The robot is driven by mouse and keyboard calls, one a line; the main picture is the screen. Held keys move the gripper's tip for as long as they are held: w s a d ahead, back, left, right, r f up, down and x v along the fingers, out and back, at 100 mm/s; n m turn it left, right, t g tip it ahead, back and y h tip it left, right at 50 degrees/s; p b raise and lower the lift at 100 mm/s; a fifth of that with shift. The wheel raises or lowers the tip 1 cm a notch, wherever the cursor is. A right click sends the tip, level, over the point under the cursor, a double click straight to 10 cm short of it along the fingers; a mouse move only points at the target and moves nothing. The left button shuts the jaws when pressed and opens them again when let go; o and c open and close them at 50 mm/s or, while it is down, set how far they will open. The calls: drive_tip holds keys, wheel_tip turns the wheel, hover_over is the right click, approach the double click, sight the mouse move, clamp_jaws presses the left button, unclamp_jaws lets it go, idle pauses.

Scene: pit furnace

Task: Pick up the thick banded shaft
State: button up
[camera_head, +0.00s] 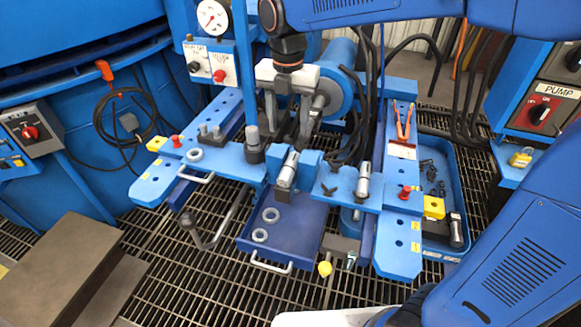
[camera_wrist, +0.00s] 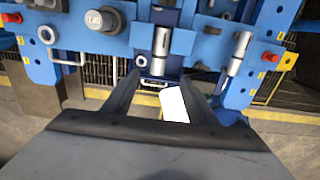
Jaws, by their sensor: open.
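A silver cylindrical shaft (camera_head: 287,170) with a darker band stands slightly tilted at the middle of the blue cross-beam; in the wrist view it (camera_wrist: 161,42) lies ahead, between the lines of my fingers. A similar, narrower-looking banded shaft (camera_head: 363,181) stands further right on the beam, also in the wrist view (camera_wrist: 240,52). The left one looks thicker, but I cannot be sure. My gripper (camera_head: 288,135) hangs above and behind the beam, near the left shaft. Its fingers (camera_wrist: 160,80) are apart, with nothing held between them.
A dark post (camera_head: 254,147) stands left of the shaft. A blue drawer (camera_head: 290,225) with two rings is in front. A blue tray (camera_head: 440,252) at right holds small dark parts and another cylinder (camera_head: 456,231). Black hoses (camera_head: 365,120) run behind the right shaft.

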hover_over(288, 166)
drive_tip(key=f, duration=1)
drive_tip(key=shift+s+f, duration=0.2)
drive_tip(key=shift+s, duration=0.2)
drive_tip(key=shift+w+f, duration=0.2)
drive_tip(key=shift+f, duration=1.05)
drive_tip(key=shift+w+f, duration=0.15)
drive_tip(key=shift+f, duration=1.05)
clamp_jaws()
drive_tip(key=shift+r, duration=0.1)
wheel_tip(288, 166, up, 10)
